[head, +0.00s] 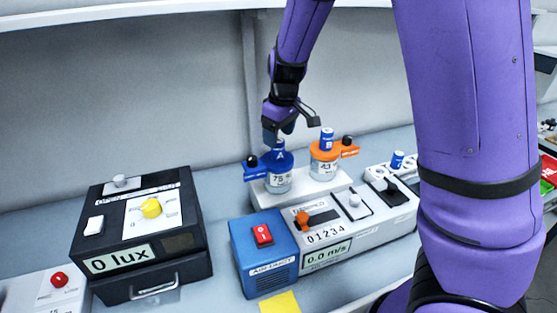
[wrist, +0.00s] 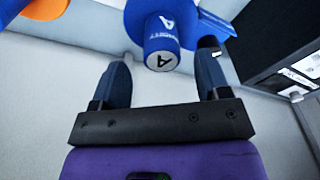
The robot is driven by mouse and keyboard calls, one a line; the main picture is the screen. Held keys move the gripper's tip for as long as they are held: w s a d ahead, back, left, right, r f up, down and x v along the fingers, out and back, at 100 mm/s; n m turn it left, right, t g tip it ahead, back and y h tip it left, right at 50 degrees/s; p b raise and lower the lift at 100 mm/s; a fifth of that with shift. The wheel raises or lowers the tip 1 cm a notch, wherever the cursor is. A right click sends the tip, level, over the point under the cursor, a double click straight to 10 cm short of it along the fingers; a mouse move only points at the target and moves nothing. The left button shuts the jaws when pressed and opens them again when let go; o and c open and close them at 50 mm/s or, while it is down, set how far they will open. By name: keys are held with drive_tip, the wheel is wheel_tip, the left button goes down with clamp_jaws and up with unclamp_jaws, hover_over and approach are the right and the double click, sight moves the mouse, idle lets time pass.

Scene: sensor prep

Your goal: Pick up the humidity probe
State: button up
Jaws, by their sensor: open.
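A blue cylinder marked "A" (head: 279,154), lettered "HUMIDITY" on a blue part beside it in the wrist view (wrist: 160,50), stands upright in the blue top of a clear jar labelled 75 (head: 278,182). A second blue cylinder marked "B" (head: 327,138) stands in the orange-topped jar (head: 325,163) to its right. My gripper (head: 280,137) is open and empty, just above the "A" cylinder. In the wrist view the cylinder shows just beyond and between my two fingertips (wrist: 162,68). I cannot tell whether either finger touches it.
Both jars stand on a white block (head: 300,194). A black box reading 0 lux (head: 150,255) is at left. A blue box with a red switch (head: 265,262) and a grey 0.0 m/s unit (head: 335,250) are in front. Another blue cylinder (head: 397,159) is at right.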

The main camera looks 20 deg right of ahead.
sight(277, 149)
drive_tip(key=shift+w+a+f, duration=0.1)
drive_tip(key=shift+f, duration=1.25)
drive_tip(key=shift+a+f, duration=0.1)
drive_tip(key=shift+f, duration=1.25)
drive_tip(key=c, duration=1)
drive_tip(key=shift+c, duration=0.2)
wheel_tip(277, 149, up, 10)
drive_tip(key=shift+r, duration=0.1)
